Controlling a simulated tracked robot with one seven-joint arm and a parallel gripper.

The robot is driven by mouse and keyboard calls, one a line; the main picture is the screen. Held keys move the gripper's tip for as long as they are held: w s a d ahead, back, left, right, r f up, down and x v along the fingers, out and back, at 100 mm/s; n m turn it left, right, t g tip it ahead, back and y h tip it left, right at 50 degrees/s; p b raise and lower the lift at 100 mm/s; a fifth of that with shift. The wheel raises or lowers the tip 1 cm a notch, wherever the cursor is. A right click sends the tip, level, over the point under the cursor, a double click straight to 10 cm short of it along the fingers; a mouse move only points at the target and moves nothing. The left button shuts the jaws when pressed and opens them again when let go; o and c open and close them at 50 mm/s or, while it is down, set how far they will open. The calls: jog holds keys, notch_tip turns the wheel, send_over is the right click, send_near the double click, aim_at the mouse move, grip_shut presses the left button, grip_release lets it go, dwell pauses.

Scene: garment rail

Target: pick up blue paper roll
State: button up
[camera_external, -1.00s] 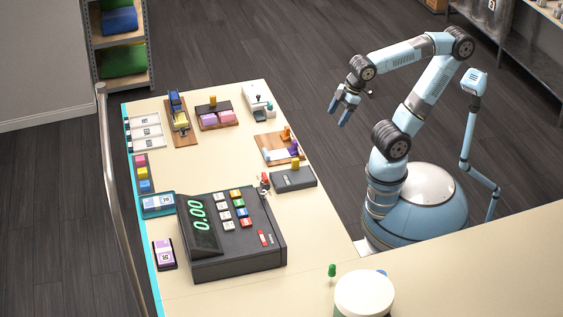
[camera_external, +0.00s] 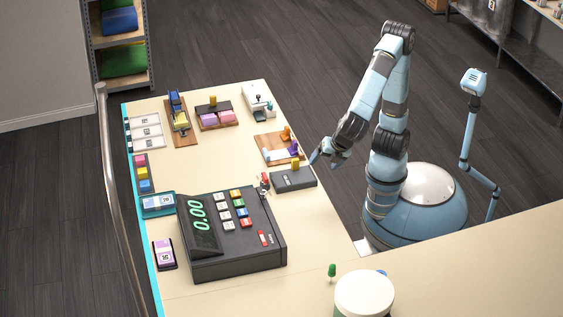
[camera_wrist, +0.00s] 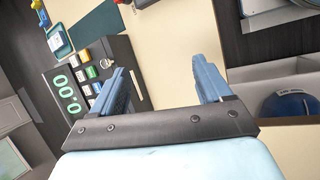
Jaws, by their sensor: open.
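No blue paper roll is clearly identifiable. In the external view a small blue thing (camera_external: 381,272) peeks out behind a white-lidded tub, mostly hidden. My gripper (camera_external: 326,157) is open and empty beside the counter's right edge, near the dark grey box. In the wrist view my gripper (camera_wrist: 160,68) shows two blue fingers spread apart.
The cash register (camera_external: 235,235) stands on the cream counter (camera_external: 305,220). The dark grey box (camera_external: 293,178) with a yellow knob lies near the counter's right edge. The white-lidded tub (camera_external: 364,293) and a green pin (camera_external: 332,271) stand in front. Bare counter lies right of the register.

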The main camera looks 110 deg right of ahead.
jog(key=s+a+f+n+t+h, duration=0.1)
jog(key=a+f+n, duration=0.15)
jog(key=a, duration=0.45)
jog(key=a+f+n+t, duration=0.1)
jog(key=a+n, duration=0.2)
jog(key=a, duration=0.4)
jog(key=n+t, duration=0.7)
jog(key=n, duration=0.3)
send_near(385, 275)
jog(key=x, duration=1)
jog(key=shift+r, duration=0.2)
jog(key=shift+c, duration=0.2)
jog(key=c, duration=1.1)
